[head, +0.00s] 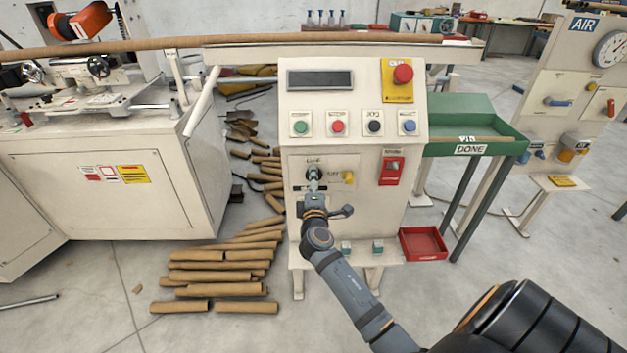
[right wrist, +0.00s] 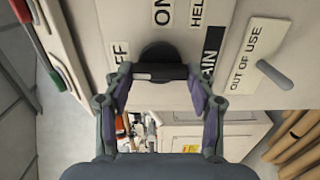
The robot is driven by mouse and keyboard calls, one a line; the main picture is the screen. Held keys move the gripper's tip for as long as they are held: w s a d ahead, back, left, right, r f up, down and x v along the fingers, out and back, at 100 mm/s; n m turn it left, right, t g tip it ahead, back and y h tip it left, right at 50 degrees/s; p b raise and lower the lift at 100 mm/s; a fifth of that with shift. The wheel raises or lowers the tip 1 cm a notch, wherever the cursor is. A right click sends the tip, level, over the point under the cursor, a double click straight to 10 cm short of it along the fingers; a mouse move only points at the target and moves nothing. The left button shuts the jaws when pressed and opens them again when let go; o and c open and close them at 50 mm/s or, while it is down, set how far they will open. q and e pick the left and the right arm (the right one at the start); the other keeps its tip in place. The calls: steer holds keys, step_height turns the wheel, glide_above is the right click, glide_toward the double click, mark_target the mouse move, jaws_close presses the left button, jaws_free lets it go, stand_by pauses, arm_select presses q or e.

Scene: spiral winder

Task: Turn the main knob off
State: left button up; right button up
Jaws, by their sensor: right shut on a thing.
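The main knob (head: 314,174) is a round black knob low on the front of the cream control cabinet (head: 352,112). In the right wrist view the knob (right wrist: 160,70) has a raised grip bar with a white mark at its left end, on the side of the partly hidden OFF label (right wrist: 118,52). The ON label (right wrist: 163,13) is above the knob there, and a dark MAIN label (right wrist: 212,52) to the right. My right gripper (head: 314,189) is shut on the knob; its fingers (right wrist: 160,82) press the bar's two ends. My left gripper is not in view.
A grey lever (right wrist: 274,74) by an OUT OF USE label sits near the knob; a yellow knob (head: 348,177) and red switch (head: 391,170) are to its right. Cardboard tubes (head: 222,275) lie on the floor left. A green DONE tray (head: 475,125) stands right.

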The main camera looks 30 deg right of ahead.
stand_by(0.5)
steer(key=o, duration=1.2)
steer(key=shift+a, duration=0.15)
steer(key=shift+c, duration=0.2)
steer(key=v, duration=1.2)
